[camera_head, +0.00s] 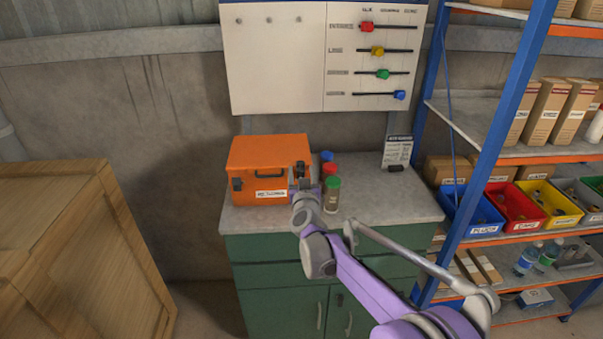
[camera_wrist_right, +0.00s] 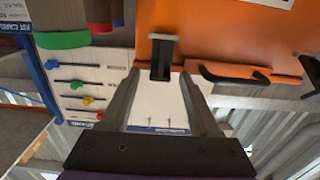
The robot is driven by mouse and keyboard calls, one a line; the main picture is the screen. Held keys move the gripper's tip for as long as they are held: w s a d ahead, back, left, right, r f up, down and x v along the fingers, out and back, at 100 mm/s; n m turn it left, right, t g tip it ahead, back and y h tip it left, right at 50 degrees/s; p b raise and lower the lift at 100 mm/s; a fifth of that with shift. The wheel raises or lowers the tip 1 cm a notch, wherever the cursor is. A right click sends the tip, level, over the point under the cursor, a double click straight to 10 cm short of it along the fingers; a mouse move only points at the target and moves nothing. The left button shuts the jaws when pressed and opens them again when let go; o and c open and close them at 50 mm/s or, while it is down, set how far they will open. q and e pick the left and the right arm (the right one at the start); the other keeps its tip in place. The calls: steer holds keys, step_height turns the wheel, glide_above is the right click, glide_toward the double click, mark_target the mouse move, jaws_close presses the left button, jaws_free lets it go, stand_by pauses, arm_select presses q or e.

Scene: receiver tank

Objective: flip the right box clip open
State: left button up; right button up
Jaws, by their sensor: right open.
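The orange box (camera_head: 262,152) stands on the grey top of the green cabinet, with a white label and a dark left clip (camera_head: 237,184) on its front. In the right wrist view, the box (camera_wrist_right: 215,25) fills the top. Its dark clip (camera_wrist_right: 161,58) lies between my right fingertips in the picture, beside the black handle (camera_wrist_right: 235,76). My right gripper (camera_wrist_right: 160,76) is open, one finger on each side of the clip. I cannot tell whether they touch. In the head view, my right gripper (camera_head: 301,190) is at the box's right front. My left gripper is out of view.
Jars with blue, red and green lids (camera_head: 332,182) stand close to the right of the box. A small card stand (camera_head: 397,150) is at the back right of the cabinet top (camera_head: 395,205). A shelf with bins is at right, a wooden crate (camera_head: 75,250) at left.

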jaws_close()
